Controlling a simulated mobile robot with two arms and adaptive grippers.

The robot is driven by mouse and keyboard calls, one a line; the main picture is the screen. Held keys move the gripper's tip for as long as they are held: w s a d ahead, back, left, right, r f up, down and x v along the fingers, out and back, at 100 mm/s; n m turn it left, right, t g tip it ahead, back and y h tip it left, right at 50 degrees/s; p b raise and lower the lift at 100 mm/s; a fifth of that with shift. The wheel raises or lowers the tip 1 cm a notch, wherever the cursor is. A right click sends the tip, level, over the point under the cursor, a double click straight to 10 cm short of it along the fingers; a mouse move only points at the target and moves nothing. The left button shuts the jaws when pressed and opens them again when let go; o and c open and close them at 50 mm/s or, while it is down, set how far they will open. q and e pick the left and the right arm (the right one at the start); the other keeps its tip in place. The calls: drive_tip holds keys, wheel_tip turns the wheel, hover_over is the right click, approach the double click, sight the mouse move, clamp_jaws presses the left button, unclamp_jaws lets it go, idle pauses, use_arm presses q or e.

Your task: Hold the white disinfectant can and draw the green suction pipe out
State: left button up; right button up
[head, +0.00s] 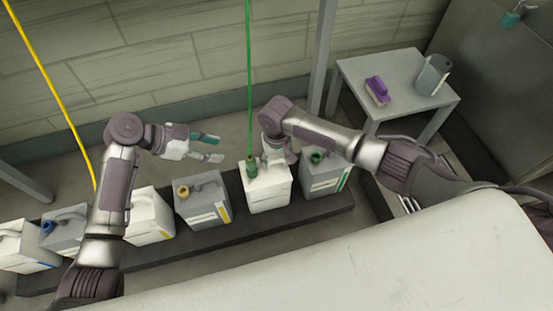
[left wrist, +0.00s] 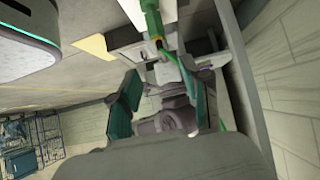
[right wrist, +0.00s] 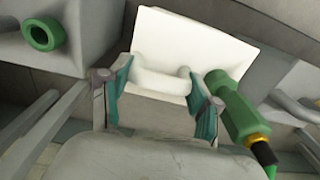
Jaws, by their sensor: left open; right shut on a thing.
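The white disinfectant can (head: 268,196) stands on the dark low platform, and its handle (right wrist: 160,84) shows in the right wrist view. My right gripper (head: 275,156) is shut on that handle from above; its teal pads (right wrist: 162,95) sit either side of it. The green suction pipe (head: 249,80) hangs from above and ends in a green fitting (head: 252,166) at the can's opening, beside the handle. The fitting also shows in the right wrist view (right wrist: 233,103) and left wrist view (left wrist: 152,20). My left gripper (head: 212,147) is open and empty, to the left of the pipe.
A grey can (head: 203,205) with a tan ring stands left of the white can. Another grey can (head: 325,180) with a green ring stands close on its right. More cans line the platform (head: 190,245) leftward. A yellow hose (head: 50,65) hangs left. A side table (head: 405,75) stands right.

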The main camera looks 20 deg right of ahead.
use_arm(q)
drive_tip(key=shift+s+d+f, duration=0.1)
drive_tip(key=shift+d+f, duration=0.1)
drive_tip(key=shift+d, duration=0.2)
drive_tip(key=n+y, duration=0.2)
drive_tip(key=y, duration=0.3)
approach(248, 160)
drive_tip(key=x, duration=0.2)
drive_tip(key=shift+d+f+n+t+y, duration=0.25)
drive_tip(key=shift+d+f, duration=0.4)
drive_tip(key=shift+f, duration=0.75)
drive_tip(key=shift+d+f+n+t+y, duration=0.1)
drive_tip(key=shift+d+f+n+y, duration=0.4)
drive_tip(key=shift+f, duration=0.85)
drive_tip(key=shift+d+f+n+t+y, duration=0.2)
drive_tip(key=shift+d+f, duration=0.55)
drive_tip(key=shift+f, duration=0.65)
drive_tip(key=shift+c, duration=0.2)
clamp_jaws()
wheel_tip(248, 160, up, 22)
idle(0.9)
